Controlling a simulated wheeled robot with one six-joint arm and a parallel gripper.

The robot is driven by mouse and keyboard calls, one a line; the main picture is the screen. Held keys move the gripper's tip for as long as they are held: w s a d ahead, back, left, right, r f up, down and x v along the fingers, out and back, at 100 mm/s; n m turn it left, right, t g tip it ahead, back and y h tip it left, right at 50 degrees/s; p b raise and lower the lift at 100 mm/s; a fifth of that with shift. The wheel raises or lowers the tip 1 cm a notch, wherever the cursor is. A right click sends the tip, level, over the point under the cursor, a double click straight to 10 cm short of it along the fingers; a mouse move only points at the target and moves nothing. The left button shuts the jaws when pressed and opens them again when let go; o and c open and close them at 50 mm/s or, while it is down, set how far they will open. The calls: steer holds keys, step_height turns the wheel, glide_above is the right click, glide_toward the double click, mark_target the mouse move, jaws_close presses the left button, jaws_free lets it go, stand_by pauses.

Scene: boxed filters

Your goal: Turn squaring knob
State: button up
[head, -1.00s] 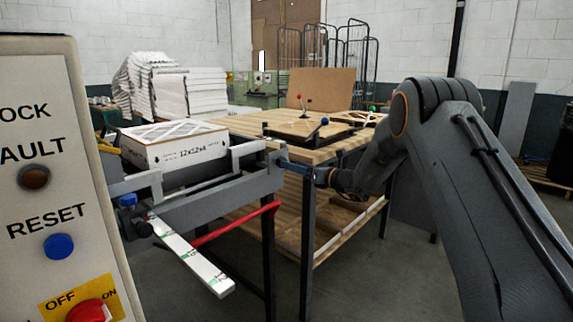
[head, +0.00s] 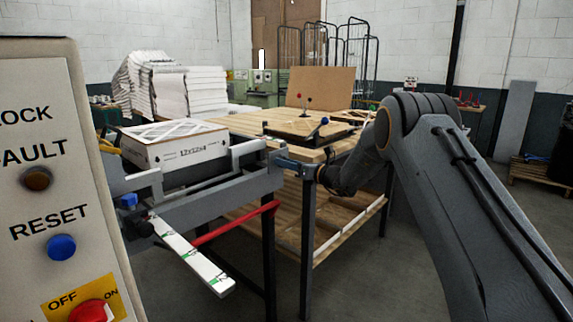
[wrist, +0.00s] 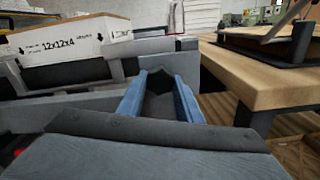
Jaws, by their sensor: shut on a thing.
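My gripper (head: 280,161) is at the right end of the grey squaring frame, its blue fingers pointing left. In the wrist view its two blue fingers (wrist: 161,77) reach forward on either side of a dark knob (wrist: 158,83) at the frame's end and are shut on it. The knob is mostly hidden by the fingers, so its turn angle cannot be read. A white box marked 12x12x4 (head: 178,152) sits in the grey frame (head: 215,205), between its raised rails. The box also shows in the wrist view (wrist: 70,45).
A wooden table (head: 245,124) with a hinged board (head: 300,127) stands close behind and right of my gripper. A control panel (head: 50,130) with RESET fills the left. A white ruler bar (head: 190,255) and red bar (head: 235,222) stick out in front of the frame.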

steer(key=shift+n+b, duration=0.3)
steer(key=shift+b, duration=0.05)
steer(key=n+b, duration=0.2)
steer(key=b, duration=0.1)
steer(key=shift+f+n, duration=0.15)
steer(key=shift+n, duration=0.25)
steer(key=n+b, duration=0.3)
steer(key=b, duration=0.1)
steer(key=shift+n, duration=0.3)
steer(key=n+b, duration=1.3)
steer(key=b, duration=1)
steer(key=shift+s+a+f+b, duration=0.1)
steer(key=shift+b, duration=0.25)
steer(key=shift+n+b, duration=0.5)
steer(key=shift+b, duration=0.05)
